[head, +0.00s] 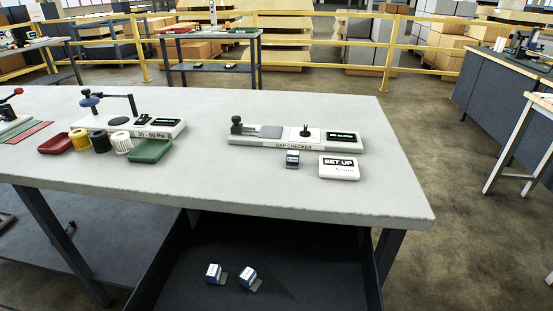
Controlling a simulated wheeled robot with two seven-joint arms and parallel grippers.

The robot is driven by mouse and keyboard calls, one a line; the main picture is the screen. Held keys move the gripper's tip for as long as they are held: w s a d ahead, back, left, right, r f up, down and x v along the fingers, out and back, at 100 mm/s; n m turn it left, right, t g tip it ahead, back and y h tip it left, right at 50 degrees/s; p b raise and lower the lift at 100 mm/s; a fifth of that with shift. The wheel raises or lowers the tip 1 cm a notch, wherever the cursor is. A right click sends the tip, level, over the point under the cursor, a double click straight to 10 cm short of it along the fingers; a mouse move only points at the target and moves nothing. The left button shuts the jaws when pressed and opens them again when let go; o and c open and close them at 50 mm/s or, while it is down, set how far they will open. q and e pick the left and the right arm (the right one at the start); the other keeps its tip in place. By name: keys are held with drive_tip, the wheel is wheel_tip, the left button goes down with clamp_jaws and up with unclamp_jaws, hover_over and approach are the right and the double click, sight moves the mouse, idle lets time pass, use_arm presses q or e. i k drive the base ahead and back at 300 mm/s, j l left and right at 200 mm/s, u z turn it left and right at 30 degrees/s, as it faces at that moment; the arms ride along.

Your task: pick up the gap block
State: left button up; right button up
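A small block (292,158) with a white face and dark blue markings stands on the light grey table (225,190). It is just in front of the gap checker (255,141), a long white device with a small display at its right end. The block is probably the gap block, but its print is too small to read. Two similar white and blue blocks, one on the left (214,272) and one on the right (247,277), sit in the dark bin below the table edge. Neither of my grippers is in view.
To the left are a red tray (61,144), a green tray (150,151), several spools and a gauge device (165,128). The table's front middle is clear.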

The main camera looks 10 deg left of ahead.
sight(293, 157)
drive_tip(key=j, duration=0.55)
drive_tip(key=j+z, duration=0.1)
drive_tip(key=j, duration=0.45)
drive_tip(key=k+j+z, duration=0.1)
drive_tip(key=j, duration=0.4)
drive_tip(key=k+j, duration=0.1)
drive_tip(key=j, duration=0.45)
drive_tip(key=j+z, duration=0.1)
drive_tip(key=j, duration=0.45)
drive_tip(key=k+j, duration=0.15)
drive_tip(key=j, duration=0.35)
drive_tip(key=k+j+z, duration=0.15)
drive_tip(key=j, duration=0.4)
drive_tip(key=i, duration=0.05)
